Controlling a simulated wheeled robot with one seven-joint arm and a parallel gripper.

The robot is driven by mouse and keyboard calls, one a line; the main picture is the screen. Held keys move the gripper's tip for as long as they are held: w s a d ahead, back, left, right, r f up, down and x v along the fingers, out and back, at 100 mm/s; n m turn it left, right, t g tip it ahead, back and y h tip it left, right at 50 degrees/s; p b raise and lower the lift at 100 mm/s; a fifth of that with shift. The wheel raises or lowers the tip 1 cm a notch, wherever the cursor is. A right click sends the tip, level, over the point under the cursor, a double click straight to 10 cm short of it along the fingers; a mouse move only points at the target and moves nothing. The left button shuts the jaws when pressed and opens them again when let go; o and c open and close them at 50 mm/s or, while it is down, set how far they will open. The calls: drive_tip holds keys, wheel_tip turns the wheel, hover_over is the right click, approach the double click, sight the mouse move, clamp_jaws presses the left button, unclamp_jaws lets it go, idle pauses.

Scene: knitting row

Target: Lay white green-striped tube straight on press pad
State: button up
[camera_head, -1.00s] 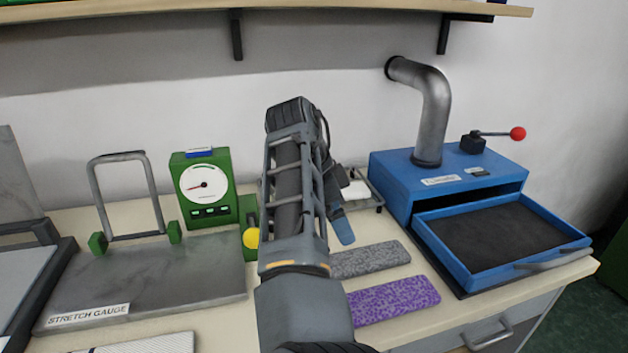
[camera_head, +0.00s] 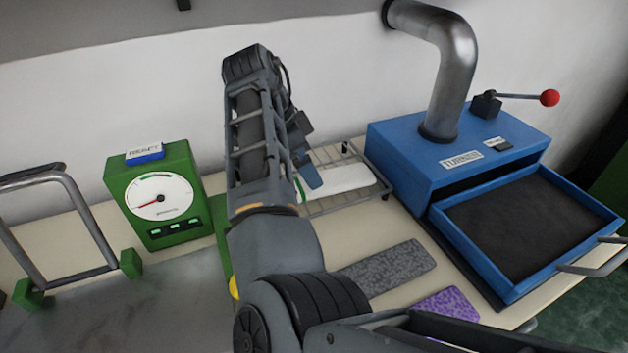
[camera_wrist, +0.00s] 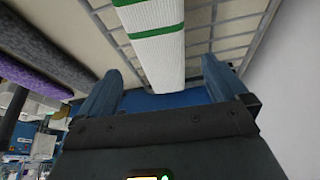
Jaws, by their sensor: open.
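The white tube with green stripes (camera_head: 345,179) lies along the wire rack (camera_head: 322,209) behind my arm in the head view, partly hidden by my gripper. In the wrist view, the tube (camera_wrist: 156,42) runs from the top edge to between my fingers, with green bands across it. My gripper (camera_head: 308,176) has blue fingers and is by the tube's left part in the head view. In the wrist view, my gripper (camera_wrist: 162,80) is open, one finger on each side of the tube with gaps; I cannot tell its height over it. I cannot tell for certain which surface is the press pad.
A blue machine (camera_head: 400,150) with an elbow pipe stands right of the rack. Its dark-bottomed drawer (camera_head: 535,220) is pulled out. Grey (camera_head: 390,268) and purple (camera_head: 445,305) strips lie in front. A green dial gauge (camera_head: 155,195) and metal frame stand left.

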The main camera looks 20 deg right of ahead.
sight(345, 179)
drive_tip(key=shift+p+x, duration=0.6)
drive_tip(key=shift+x, duration=2.15)
drive_tip(key=c, duration=1)
